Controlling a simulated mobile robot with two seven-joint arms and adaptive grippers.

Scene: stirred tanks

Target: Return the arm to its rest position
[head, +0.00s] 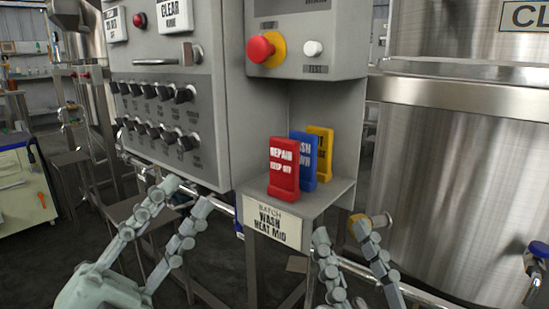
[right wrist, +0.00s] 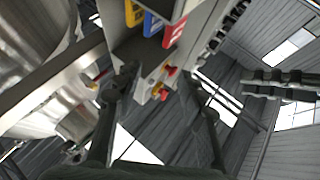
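My left gripper (head: 188,195) is at the lower left of the head view, fingers apart and nothing between them. It is in front of the panel's lower edge, below the rows of black knobs (head: 155,115). My right gripper (head: 341,233) is at the bottom centre-right, just right of the small shelf (head: 330,190), fingers apart and empty. The right wrist view also shows its two spread fingers (right wrist: 160,82), with no object held between them. Whether either gripper touches the cabinet or rail cannot be told.
A red tag (head: 284,168), a blue tag (head: 303,150) and a yellow tag (head: 321,150) stand on the shelf above a batch sign (head: 272,222). A red stop button (head: 262,48) and a white test button (head: 312,48) are above. A steel tank (head: 460,180) fills the right.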

